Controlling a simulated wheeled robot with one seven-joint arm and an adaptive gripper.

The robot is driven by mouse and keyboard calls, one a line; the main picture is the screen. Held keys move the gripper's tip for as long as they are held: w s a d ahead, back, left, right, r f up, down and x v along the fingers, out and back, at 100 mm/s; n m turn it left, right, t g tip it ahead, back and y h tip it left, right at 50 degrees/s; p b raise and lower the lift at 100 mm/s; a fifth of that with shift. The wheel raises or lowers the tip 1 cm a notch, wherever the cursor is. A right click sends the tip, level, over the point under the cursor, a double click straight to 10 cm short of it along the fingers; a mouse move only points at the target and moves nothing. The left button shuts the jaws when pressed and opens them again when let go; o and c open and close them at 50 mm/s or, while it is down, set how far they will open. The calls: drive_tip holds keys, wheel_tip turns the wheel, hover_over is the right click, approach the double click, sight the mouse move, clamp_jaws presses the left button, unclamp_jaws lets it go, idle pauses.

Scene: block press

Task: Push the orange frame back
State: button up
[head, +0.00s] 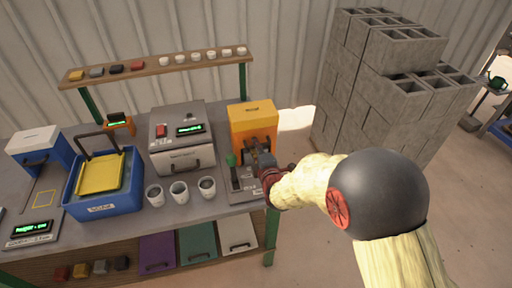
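The orange frame (252,118) stands upright on the grey base plate of the press (241,187), at the right end of the workbench. My gripper (262,158) is in front of the orange frame's lower part, reaching in from the right. The gripper's fingers are small and dark here, and I cannot tell whether they touch the frame or are open. A lever with a green knob (231,160) stands on the base plate just left of my gripper. My gripper and wrist hide part of the base plate and the frame's lower front.
Left of the press are three grey cups (179,190), a grey machine with a green display (182,142) and a blue tub (103,205) with a yellow lid. A shelf (155,67) with small blocks and cups runs behind. Grey concrete blocks (385,75) are stacked at the right.

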drive_tip(key=shift+c, duration=1.3)
clamp_jaws()
